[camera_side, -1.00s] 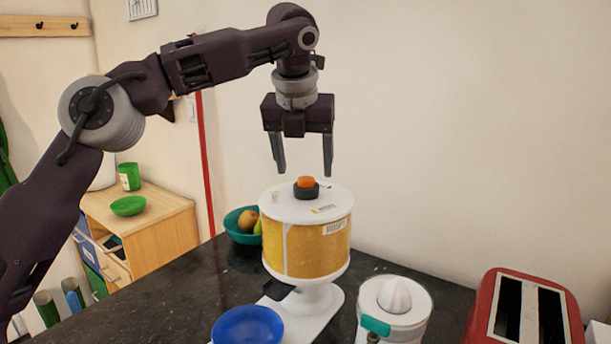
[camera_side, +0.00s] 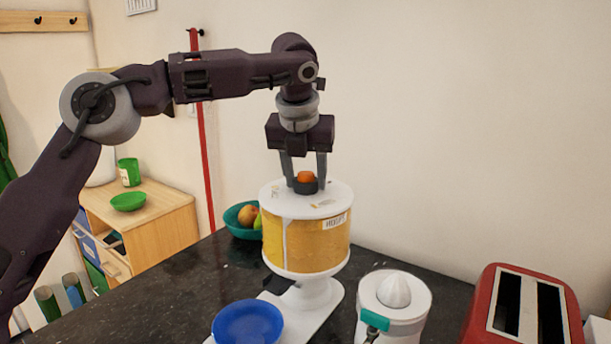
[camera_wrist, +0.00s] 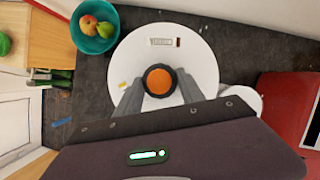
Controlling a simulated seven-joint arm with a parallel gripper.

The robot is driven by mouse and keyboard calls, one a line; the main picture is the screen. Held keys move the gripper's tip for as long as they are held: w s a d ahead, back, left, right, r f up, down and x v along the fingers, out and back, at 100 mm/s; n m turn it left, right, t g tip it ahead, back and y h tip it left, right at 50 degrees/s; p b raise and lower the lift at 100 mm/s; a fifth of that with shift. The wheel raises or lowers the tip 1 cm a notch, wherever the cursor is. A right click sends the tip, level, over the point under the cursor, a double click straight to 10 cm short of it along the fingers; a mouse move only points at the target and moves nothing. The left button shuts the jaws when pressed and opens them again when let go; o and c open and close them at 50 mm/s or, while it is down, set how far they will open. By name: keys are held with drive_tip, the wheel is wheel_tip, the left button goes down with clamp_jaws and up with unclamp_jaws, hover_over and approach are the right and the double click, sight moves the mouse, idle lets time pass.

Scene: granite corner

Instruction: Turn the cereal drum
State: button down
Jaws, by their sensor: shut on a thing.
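The cereal drum (camera_side: 300,243) is a yellow-filled cylinder with a white lid (camera_side: 322,203), standing on a white base on the dark counter. A dark knob with an orange top (camera_side: 306,177) sits at the middle of the lid. My gripper (camera_side: 306,186) points straight down over the drum, its two fingers shut on the knob from both sides. In the wrist view the lid (camera_wrist: 192,48) is seen from above, with the knob's orange top (camera_wrist: 158,81) between the fingertips. A blue bowl (camera_side: 248,326) stands at the front left of the drum's base.
A teal bowl of fruit (camera_side: 233,222) is behind the drum on the left. A white juicer (camera_side: 404,308) stands close at the front right, and a red toaster (camera_side: 481,300) is further right.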

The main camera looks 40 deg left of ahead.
drive_tip(key=shift+m, duration=0.3)
drive_tip(key=m+h, duration=0.1)
drive_tip(key=m, duration=0.2)
drive_tip(key=m+h, duration=0.1)
drive_tip(key=m, duration=0.2)
drive_tip(key=shift+a+h, duration=0.2)
drive_tip(key=shift+h, duration=0.2)
drive_tip(key=m+h, duration=0.1)
drive_tip(key=m, duration=0.2)
drive_tip(key=m+h, duration=0.1)
drive_tip(key=m, duration=0.2)
drive_tip(key=shift+w+a+m+g, duration=0.1)
drive_tip(key=shift+m+g, duration=0.2)
drive_tip(key=c, duration=0.7)
unclamp_jaws()
drive_tip(key=v, duration=0.7)
drive_tip(key=shift+a, duration=0.1)
